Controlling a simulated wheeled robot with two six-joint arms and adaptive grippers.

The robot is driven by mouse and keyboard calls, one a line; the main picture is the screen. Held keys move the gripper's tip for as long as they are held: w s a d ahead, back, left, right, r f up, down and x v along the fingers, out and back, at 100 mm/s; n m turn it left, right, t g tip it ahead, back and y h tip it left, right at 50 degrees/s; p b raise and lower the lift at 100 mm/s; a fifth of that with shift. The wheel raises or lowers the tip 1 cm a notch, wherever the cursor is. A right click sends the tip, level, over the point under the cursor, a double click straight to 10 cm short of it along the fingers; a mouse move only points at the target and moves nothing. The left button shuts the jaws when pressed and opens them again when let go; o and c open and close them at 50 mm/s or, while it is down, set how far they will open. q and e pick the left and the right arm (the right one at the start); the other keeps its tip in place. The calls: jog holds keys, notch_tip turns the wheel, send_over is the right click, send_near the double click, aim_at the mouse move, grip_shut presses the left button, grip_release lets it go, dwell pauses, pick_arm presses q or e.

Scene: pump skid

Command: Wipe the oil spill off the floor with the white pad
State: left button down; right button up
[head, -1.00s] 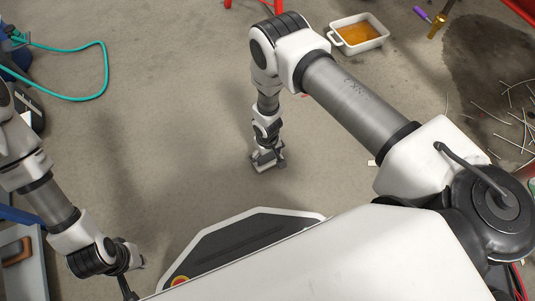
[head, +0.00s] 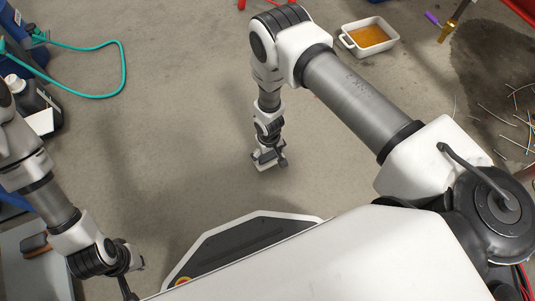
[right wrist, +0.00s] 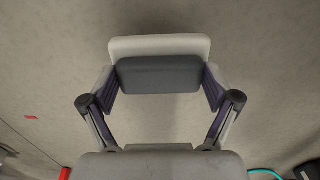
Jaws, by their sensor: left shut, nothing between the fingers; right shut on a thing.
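My right gripper (head: 269,156) is shut on the white pad (head: 264,165), low over bare floor in the middle of the head view. In the right wrist view the fingers (right wrist: 160,80) clasp the pad's dark grey block from both sides, and the white pad (right wrist: 160,44) shows beyond it. I cannot tell whether the pad touches the floor. A dark, wet-looking patch (head: 480,65) on the floor at the upper right looks like the oil spill; it is well apart from the pad. My left gripper (head: 132,272) is shut and empty at the lower left, partly hidden.
Several loose wires (head: 512,130) lie on and beside the dark patch. A white tray of amber liquid (head: 370,37) stands left of it, near a purple-and-brass tool (head: 441,25). A teal hose (head: 103,95) and a black jug (head: 42,102) are at left. The middle floor is clear.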

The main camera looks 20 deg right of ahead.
jog(key=shift+r+p, duration=1.65)
jog(key=shift+r, duration=0.5)
jog(key=shift+w, duration=0.1)
